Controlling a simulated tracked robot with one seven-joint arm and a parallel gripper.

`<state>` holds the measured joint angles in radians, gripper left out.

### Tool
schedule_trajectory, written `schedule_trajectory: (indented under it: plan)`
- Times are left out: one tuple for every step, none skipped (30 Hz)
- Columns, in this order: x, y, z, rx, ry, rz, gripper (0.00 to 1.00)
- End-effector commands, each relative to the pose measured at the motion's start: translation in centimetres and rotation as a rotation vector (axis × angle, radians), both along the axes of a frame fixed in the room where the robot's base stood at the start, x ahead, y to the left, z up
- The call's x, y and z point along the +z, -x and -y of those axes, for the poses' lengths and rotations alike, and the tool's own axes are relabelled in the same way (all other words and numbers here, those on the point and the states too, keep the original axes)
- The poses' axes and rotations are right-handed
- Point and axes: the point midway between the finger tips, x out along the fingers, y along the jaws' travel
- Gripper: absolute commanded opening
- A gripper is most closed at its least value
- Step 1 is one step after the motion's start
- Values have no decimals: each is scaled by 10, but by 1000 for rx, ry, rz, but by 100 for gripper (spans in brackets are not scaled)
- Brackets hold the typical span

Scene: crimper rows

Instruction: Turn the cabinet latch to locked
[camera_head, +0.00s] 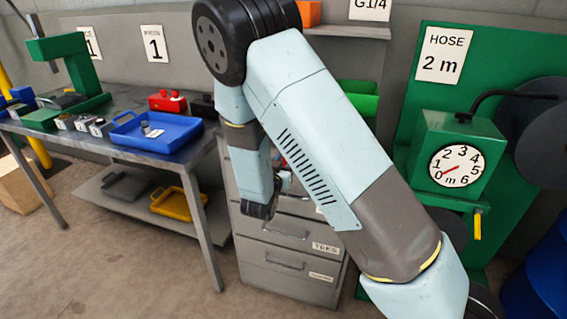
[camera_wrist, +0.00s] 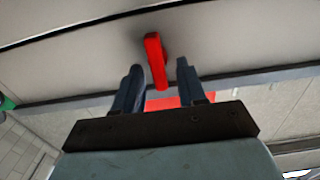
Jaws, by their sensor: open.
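The latch is a red bar (camera_wrist: 155,60) on a pale grey panel in the wrist view. My gripper (camera_wrist: 160,68) is open, with one dark finger on each side of the lower part of the bar. Gaps show between the bar and both fingers, so I see no contact. The grey cabinet (camera_head: 285,257) with labelled drawers stands below my arm in the head view. My arm hides much of the cabinet's upper part there, and the latch and fingertips cannot be made out clearly.
A workbench with a blue tray (camera_head: 157,133) and a red item (camera_head: 167,101) stands left of the cabinet. A green hose panel with a dial gauge (camera_head: 457,166) stands at right. Another red piece (camera_wrist: 178,102) shows behind my gripper's palm. Open floor lies in front.

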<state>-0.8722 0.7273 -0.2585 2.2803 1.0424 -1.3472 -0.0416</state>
Motion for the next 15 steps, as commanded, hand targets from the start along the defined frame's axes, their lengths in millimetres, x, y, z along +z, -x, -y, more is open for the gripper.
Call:
schedule_trajectory:
  plan:
    - [0,0,0,0,0,0,40]
    - [0,0,0,0,0,0,40]
    - [0,0,0,0,0,0,40]
    - [0,0,0,0,0,0,40]
    - [0,0,0,0,0,0,38]
    - [0,0,0,0,0,0,34]
    - [0,0,0,0,0,0,31]
    - [0,0,0,0,0,0,28]
    - [0,0,0,0,0,0,24]
    - [0,0,0,0,0,0,21]
    - [0,0,0,0,0,0,18]
    - [0,0,0,0,0,0,15]
    - [0,0,0,0,0,0,12]
    - [0,0,0,0,0,0,9]
    - [0,0,0,0,0,0,5]
